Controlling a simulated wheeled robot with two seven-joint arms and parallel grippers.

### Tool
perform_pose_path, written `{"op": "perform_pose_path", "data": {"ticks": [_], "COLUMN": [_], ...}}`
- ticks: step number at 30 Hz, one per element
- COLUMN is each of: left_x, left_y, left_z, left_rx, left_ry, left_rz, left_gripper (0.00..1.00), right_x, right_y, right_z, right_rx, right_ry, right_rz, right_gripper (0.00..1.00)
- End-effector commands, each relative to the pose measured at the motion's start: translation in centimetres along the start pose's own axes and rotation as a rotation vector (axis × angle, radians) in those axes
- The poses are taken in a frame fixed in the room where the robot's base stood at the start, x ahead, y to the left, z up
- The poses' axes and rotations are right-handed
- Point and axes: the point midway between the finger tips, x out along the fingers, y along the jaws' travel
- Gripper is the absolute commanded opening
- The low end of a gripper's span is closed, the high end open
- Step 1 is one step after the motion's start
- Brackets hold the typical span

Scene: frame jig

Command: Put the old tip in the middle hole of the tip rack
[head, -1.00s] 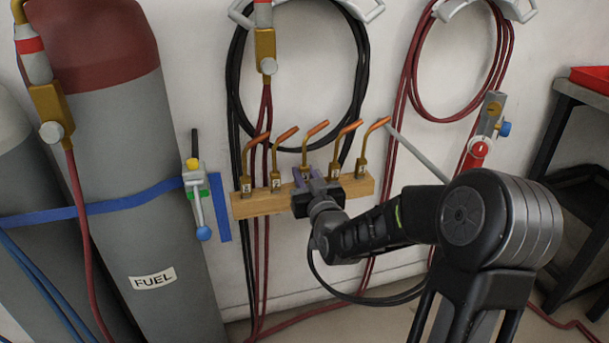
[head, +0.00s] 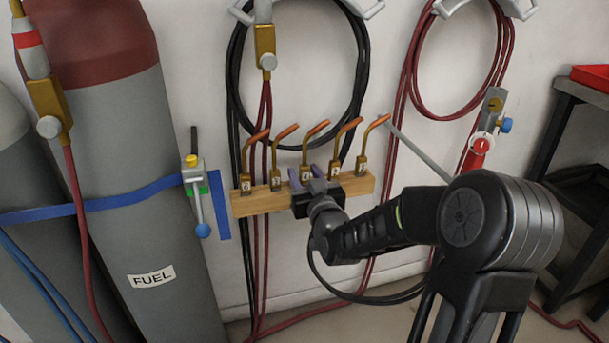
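The wooden tip rack (head: 243,205) is on the wall at centre, with several brass tips with bent copper ends standing in a row. A gap seems to show between fingers and tip. My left gripper is not in view.
Neighbouring tips (head: 275,160) and (head: 342,150) stand close on both sides. A fuel cylinder (head: 170,230) is at left, with a blue-knobbed valve (head: 196,190) beside the rack. A torch (head: 480,145) hangs at right. Coiled hoses (head: 236,90) hang behind.

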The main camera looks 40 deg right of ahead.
Motion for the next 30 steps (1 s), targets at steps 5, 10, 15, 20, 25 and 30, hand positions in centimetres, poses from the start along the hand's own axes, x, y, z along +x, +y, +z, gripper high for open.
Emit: {"op": "perform_pose_path", "data": {"ticks": [5, 10, 15, 20, 25, 30], "left_x": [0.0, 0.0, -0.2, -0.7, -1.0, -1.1], "left_y": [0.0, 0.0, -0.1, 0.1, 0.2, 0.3], "left_z": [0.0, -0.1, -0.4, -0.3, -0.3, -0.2], "left_rx": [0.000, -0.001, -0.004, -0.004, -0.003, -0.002], "left_ry": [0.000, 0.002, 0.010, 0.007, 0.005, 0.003], "left_rz": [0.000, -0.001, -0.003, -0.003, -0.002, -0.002], "left_gripper": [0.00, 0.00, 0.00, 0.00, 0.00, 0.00], "right_x": [0.0, 0.0, -1.0, -3.6, -6.4, -7.8], "right_y": [0.0, 0.0, 0.0, 0.0, 0.0, 0.0], "right_z": [0.0, 0.1, 0.0, -0.2, -0.1, 0.0], "right_rx": [0.000, 0.000, -0.001, -0.001, 0.000, 0.000], "right_ry": [0.000, -0.001, -0.002, -0.001, 0.000, 0.000], "right_rz": [0.000, 0.000, 0.000, 0.000, 0.000, 0.000], "right_gripper": [0.47, 0.47, 0.47, 0.47, 0.47, 0.47]}}
